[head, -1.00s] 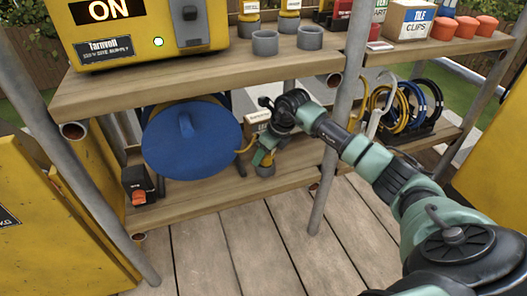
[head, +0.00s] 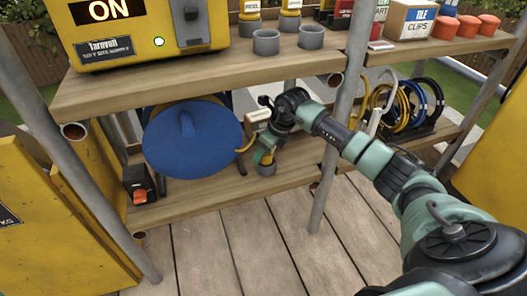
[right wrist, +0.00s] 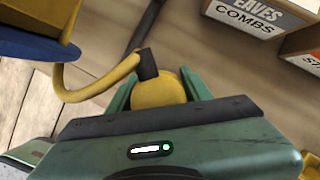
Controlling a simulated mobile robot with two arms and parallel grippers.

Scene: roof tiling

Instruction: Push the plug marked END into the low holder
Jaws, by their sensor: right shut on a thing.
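My right gripper (head: 264,157) reaches down over the lower shelf. In the right wrist view its two green fingers (right wrist: 159,88) are shut on a round yellow plug (right wrist: 157,93). A yellow cable (right wrist: 95,93) with a black collar joins the plug. No END marking can be read. The low holder (head: 267,169), a grey cup on the lower shelf, is directly below the fingers in the head view. The gripper hides the plug there, so I cannot tell how deep it sits in the cup. My left gripper is not in view.
A blue cable reel (head: 190,140) stands left of the gripper. A box marked EAVES COMBS (right wrist: 255,18) is close by in the wrist view. The upper shelf (head: 200,75) overhangs, and a grey scaffold pole (head: 343,120) stands close to my arm. A black-and-red switch box (head: 140,184) sits farther left.

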